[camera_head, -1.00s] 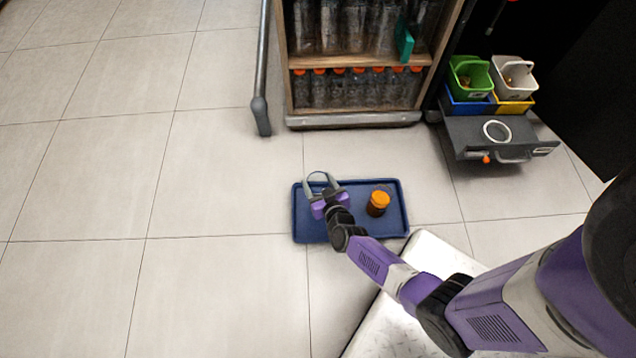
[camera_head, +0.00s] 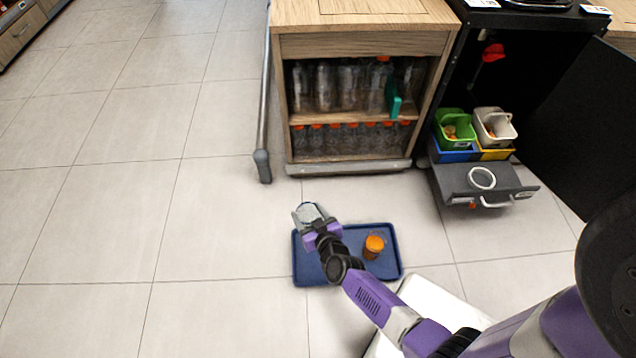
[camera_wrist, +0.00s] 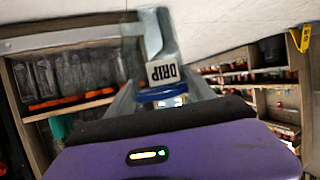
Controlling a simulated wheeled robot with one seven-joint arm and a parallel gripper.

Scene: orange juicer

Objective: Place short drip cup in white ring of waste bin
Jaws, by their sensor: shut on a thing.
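The drip cup, pale with a blue rim, shows in the wrist view (camera_wrist: 160,93) with a label reading DRIP. It is between the fingers of my gripper (camera_head: 309,214), which is shut on it. In the head view the cup (camera_head: 308,211) is small and partly hidden by the fingers, over the far left edge of the blue tray (camera_head: 303,270). The waste bin is a dark grey pulled-out unit (camera_head: 455,183) at the right, with a white ring (camera_head: 482,178) on its top. My gripper is left of the ring and well apart from it.
An orange-lidded amber jar (camera_head: 373,247) stands on the tray. Green (camera_head: 455,130) and white (camera_head: 494,128) containers sit behind the ring. A wooden cabinet with bottles (camera_head: 350,137) stands behind the tray. A black door (camera_head: 570,130) is at the right. Floor at left is clear.

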